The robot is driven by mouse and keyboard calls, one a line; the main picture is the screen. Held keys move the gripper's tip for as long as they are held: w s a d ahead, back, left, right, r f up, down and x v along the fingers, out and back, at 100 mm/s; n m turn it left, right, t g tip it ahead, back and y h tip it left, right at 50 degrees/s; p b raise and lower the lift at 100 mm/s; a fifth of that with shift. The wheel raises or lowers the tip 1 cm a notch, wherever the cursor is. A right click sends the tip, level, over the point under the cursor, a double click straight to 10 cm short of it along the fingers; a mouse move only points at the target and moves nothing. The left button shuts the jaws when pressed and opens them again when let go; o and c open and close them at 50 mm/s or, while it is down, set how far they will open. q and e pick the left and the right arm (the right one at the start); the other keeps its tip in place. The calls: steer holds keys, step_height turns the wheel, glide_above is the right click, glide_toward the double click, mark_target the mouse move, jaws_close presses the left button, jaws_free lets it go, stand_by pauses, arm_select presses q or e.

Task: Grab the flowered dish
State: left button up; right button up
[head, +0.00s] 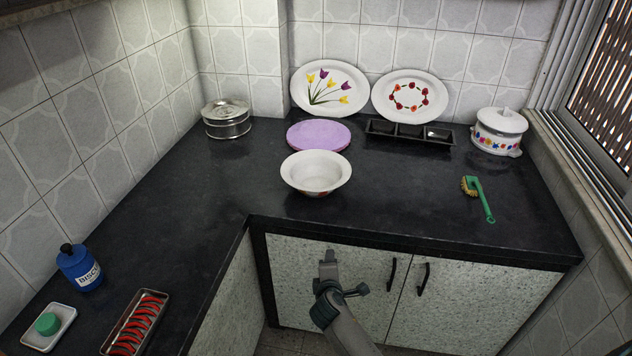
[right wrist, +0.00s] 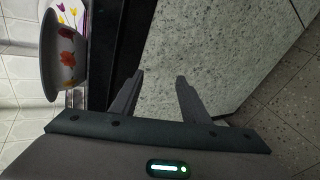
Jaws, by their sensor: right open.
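A white bowl with orange and red flowers on its outside (head: 316,173) stands upright on the dark counter near its front edge. It also shows in the right wrist view (right wrist: 66,58), turned sideways at the upper left, with more of its flowers visible. My right gripper (head: 328,256) is in front of the cabinet doors, below the counter edge and nearer than the bowl. Its two fingers (right wrist: 160,78) are apart with nothing between them, and it does not touch the bowl. My left gripper is not in view.
Behind the bowl are a purple round board (head: 319,135), a tulip plate (head: 328,88), a rose-ring plate (head: 409,97) and a black sectioned tray (head: 410,133). A flowered lidded pot (head: 498,132) and green brush (head: 479,196) are right. Counter beside the bowl is clear.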

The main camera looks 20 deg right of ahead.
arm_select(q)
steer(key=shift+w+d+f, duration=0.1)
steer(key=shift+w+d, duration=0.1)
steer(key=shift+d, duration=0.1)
arm_select(e)
steer(key=w+d+r+t+h, duration=0.1)
steer(key=w+r, duration=0.1)
steer(key=r, duration=0.7)
steer(key=w+d+r+n+t+h, duration=0.1)
steer(key=w+r+h, duration=0.1)
steer(key=r, duration=0.7)
steer(key=shift+w+d+t, duration=0.3)
steer(key=shift+w, duration=0.45)
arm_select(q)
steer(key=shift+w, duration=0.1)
